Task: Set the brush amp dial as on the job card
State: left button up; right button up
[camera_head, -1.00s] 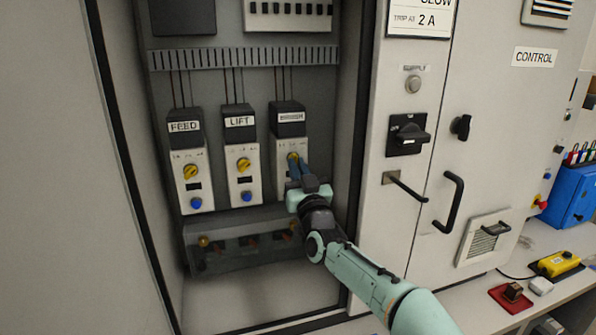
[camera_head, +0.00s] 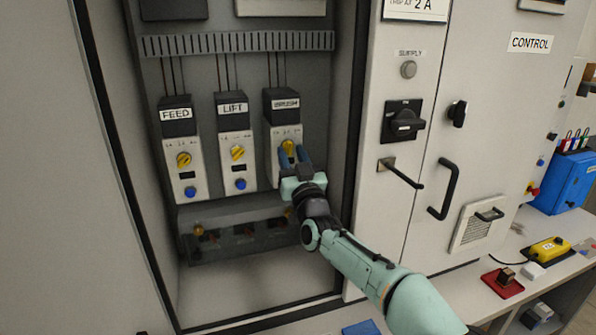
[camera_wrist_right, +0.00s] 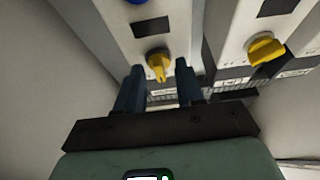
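The brush unit (camera_head: 284,137) is the rightmost of three amp units in the open cabinet. Its yellow dial (camera_head: 288,146) shows just above my right gripper (camera_head: 294,155). In the right wrist view, turned upside down, the dial (camera_wrist_right: 158,64) lies between and just beyond the two dark blue fingers (camera_wrist_right: 160,80). The fingers stand apart with gaps to the dial. The scale marks are too small to read. My left gripper is out of view.
The feed unit (camera_head: 183,155) and lift unit (camera_head: 236,150) stand to the left with similar yellow dials. The cabinet's right edge (camera_head: 350,130) is close to my right arm. A black switch (camera_head: 404,122) and door handle (camera_head: 447,190) project to the right.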

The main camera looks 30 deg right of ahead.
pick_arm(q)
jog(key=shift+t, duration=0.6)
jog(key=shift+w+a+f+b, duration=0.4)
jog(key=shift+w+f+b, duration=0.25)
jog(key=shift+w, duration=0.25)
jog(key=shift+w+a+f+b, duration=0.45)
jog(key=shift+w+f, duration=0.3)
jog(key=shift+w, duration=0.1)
pick_arm(e)
jog(key=v, duration=1.3)
jog(key=shift+w+a, duration=0.1)
